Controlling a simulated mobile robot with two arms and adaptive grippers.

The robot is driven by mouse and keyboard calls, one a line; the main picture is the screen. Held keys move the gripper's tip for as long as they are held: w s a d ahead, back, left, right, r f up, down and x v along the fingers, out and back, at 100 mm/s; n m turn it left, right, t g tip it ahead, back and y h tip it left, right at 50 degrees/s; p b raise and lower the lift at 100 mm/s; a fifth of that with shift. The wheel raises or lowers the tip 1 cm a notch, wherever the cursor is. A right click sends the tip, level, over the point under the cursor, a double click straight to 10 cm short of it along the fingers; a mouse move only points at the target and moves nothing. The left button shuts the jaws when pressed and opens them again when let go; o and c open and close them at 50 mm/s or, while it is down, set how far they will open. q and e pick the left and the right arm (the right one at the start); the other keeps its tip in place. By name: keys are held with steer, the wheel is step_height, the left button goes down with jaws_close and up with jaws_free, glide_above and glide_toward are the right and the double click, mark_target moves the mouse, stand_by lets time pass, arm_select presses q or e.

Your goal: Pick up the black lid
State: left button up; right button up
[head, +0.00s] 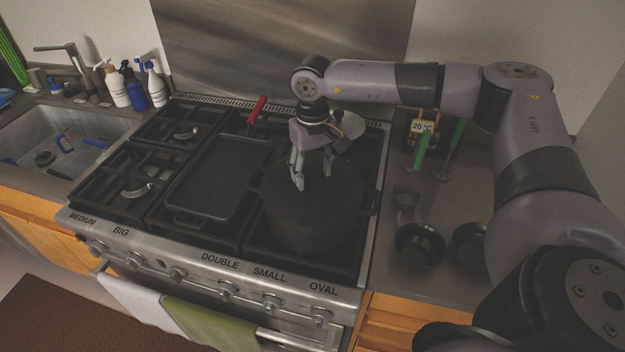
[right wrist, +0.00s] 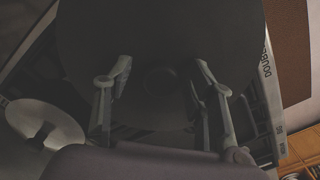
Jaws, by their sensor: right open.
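The black lid (head: 335,203) sits on a dark pot (head: 300,238) at the right front of the stove. In the right wrist view the lid (right wrist: 160,30) is a large dark disc with a faint round knob (right wrist: 158,80). My right gripper (head: 312,182) points down over the lid. In the right wrist view its two fingers (right wrist: 164,68) are apart, one on each side of the knob. Nothing is seen held between them. Whether the fingertips touch the lid is too dark to tell. My left gripper is not in view.
A black griddle (head: 222,175) lies left of the pot, with a red handle (head: 257,110) behind it. Dark bowls (head: 420,244) and a glass (head: 405,195) stand on the right counter. Bottles (head: 117,87) stand by the sink (head: 90,125) at left.

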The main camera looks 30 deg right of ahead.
steer(key=shift+c, duration=0.5)
jaws_close()
